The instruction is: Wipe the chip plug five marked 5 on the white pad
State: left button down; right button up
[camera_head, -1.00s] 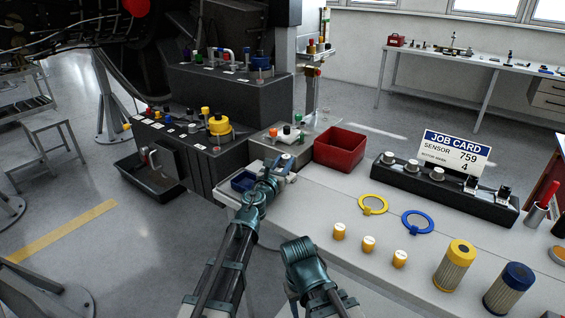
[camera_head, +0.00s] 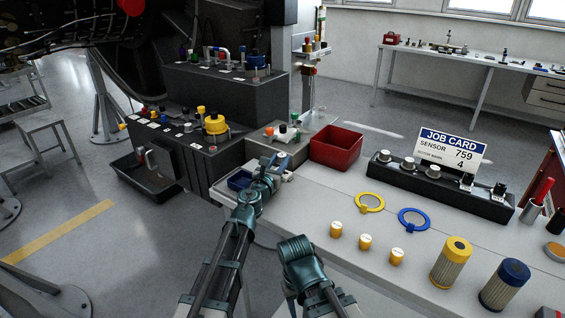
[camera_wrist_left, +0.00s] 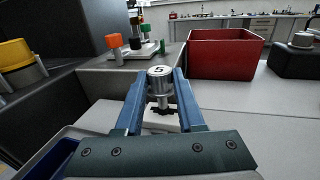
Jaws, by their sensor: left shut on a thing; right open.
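The chip plug marked 5 (camera_wrist_left: 159,76) is a short metal cylinder with a dark "5" on top, seen in the left wrist view. My left gripper (camera_wrist_left: 158,92) is shut on it and holds it upright, with its dark lower end directed down at the white pad (camera_wrist_left: 168,127). Whether the plug touches the pad I cannot tell. In the head view my left gripper (camera_head: 279,164) is over the pad area beside the blue tray and hides the plug. My right gripper (camera_head: 295,250) is low in the middle of the head view; its fingers are hard to see.
A blue tray (camera_head: 232,181) lies left of my left gripper. A red bin (camera_head: 337,146) stands behind it. A grey block with coloured plugs (camera_head: 300,134) is near.

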pick_arm(q)
jog(key=shift+w+a, duration=0.15)
jog(key=shift+w+a, duration=0.35)
jog(key=shift+a, duration=0.2)
jog(key=shift+s+d, duration=0.5)
jog(key=shift+d, duration=0.2)
jog(key=shift+d, duration=0.1)
jog(key=shift+s+d, duration=0.5)
jog(key=shift+d, duration=0.1)
jog(key=shift+w+a, duration=0.1)
jog(key=shift+w+a, duration=0.4)
jog(key=shift+a, duration=0.2)
